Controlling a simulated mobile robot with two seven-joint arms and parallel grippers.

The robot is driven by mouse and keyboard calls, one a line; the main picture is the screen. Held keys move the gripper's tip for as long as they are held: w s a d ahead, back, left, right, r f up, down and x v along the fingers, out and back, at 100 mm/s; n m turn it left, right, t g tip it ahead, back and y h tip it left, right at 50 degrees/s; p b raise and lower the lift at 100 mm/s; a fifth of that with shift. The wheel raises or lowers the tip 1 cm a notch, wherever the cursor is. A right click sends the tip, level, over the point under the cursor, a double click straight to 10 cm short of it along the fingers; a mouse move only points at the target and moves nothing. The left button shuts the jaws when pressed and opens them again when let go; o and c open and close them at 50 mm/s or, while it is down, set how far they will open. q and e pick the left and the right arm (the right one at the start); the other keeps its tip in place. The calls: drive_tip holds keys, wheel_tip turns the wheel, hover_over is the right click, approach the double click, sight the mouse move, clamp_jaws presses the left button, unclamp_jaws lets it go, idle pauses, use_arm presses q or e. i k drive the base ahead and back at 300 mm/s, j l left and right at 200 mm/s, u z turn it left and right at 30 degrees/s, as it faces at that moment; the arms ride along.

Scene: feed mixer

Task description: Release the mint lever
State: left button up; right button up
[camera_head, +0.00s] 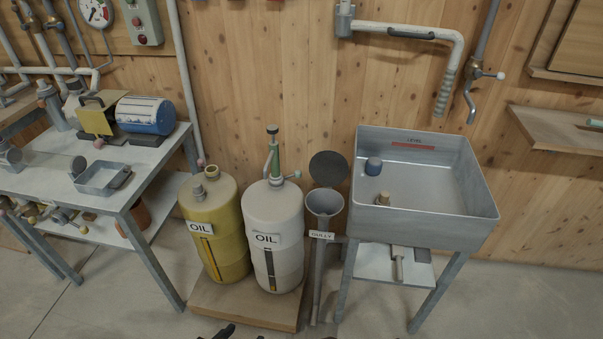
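No lever stands out clearly as the mint one. A green upright pump (275,157) with a pale side arm and a dark knob stands on top of the white oil container (273,215). A pale pipe (440,36) over the sink carries a dark grey-green handle (411,36) and ends in a green ribbed spout (445,93). A small pale-green piece (595,123) shows at the right edge, cut off by the frame.
A metal sink (430,215) on legs stands right of centre. A yellow oil container (214,230) shares a wooden base (245,308) with the white one. A funnel (324,203) stands between them and the sink. A metal table (145,165) is at left. Floor at lower right is clear.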

sight(296, 175)
drive_tip(key=z, duration=0.45)
drive_tip(key=j+z, duration=0.7)
drive_tip(key=k+j+z, duration=0.15)
drive_tip(key=z, duration=0.25)
drive_tip(key=k+j+z, duration=0.1)
drive_tip(key=j, duration=0.25)
drive_tip(key=k+j+z, duration=0.2)
drive_tip(key=k+j, duration=0.2)
drive_tip(key=j, duration=0.25)
drive_tip(key=k+j, duration=0.15)
drive_tip(key=j, duration=0.15)
drive_tip(key=k+j, duration=0.15)
drive_tip(key=j, duration=0.1)
